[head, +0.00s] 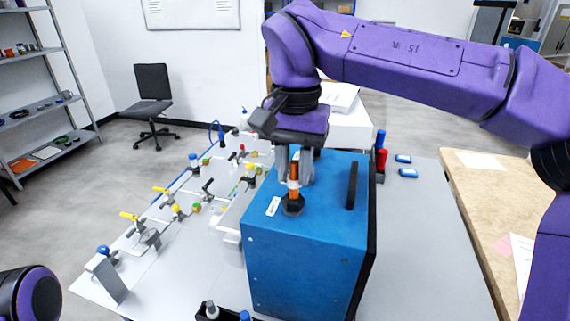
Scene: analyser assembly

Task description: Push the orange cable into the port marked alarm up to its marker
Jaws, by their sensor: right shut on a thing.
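A blue analyser box (305,255) stands on the grey table, with a dark slot-like handle on its top. A dark port (293,206) sits on the top near its left edge, with a small white label (273,206) beside it; the label's text is too small to read. My right gripper (294,178) points down over the port and is shut on the orange cable (293,190). The cable stands upright, its lower end at the port; how deep it sits and its marker cannot be told. My left gripper is not in view; only part of my left arm shows at lower left.
Valves and pipes with yellow, green and blue parts (175,208) line the table left of the box. The grey table right of the box is clear.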

